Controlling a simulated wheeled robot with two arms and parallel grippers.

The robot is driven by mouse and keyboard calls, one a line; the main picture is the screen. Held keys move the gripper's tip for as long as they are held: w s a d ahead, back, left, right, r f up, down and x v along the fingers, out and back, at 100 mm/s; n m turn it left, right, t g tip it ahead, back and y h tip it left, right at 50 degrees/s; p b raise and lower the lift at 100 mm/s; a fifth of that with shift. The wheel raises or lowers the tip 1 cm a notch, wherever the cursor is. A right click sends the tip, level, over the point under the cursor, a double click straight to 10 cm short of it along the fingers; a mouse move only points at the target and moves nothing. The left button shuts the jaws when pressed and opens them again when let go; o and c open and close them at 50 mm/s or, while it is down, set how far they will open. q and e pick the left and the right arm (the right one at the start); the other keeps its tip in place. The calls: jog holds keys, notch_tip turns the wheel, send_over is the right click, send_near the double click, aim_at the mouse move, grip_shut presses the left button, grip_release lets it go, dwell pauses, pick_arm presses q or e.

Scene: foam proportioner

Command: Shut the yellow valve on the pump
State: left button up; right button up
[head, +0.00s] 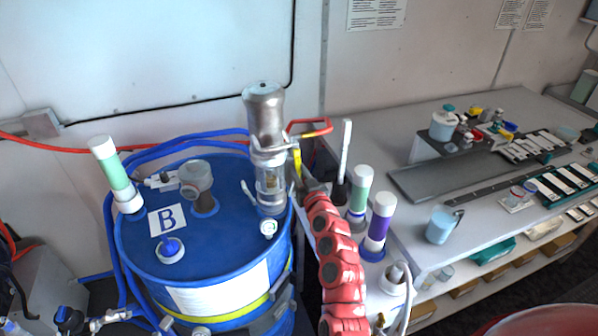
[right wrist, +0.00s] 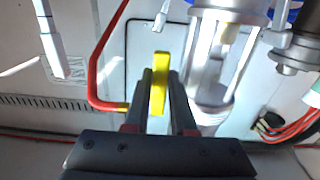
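The yellow valve handle (head: 297,161) is on the metal pump (head: 265,118), which stands upright on the blue drum. My right gripper (head: 312,186) reaches it from the front right, at the pump's right side. In the right wrist view the yellow handle (right wrist: 159,82) lies lengthwise between the two dark fingers (right wrist: 160,92) of my right gripper. The fingers sit close against both its sides, and its end shows past their tips. The clear pump cylinder (right wrist: 213,65) is just right of the fingers. My left gripper is not in view.
The blue drum (head: 150,250) has a white-and-green tube (head: 116,174) on its lid. A red hose (right wrist: 96,75) joins by the valve. Green (head: 360,189) and purple (head: 380,222) tubes stand right of my arm. A crowded workbench (head: 345,140) fills the right.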

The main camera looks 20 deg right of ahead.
grip_shut()
dwell(1.1)
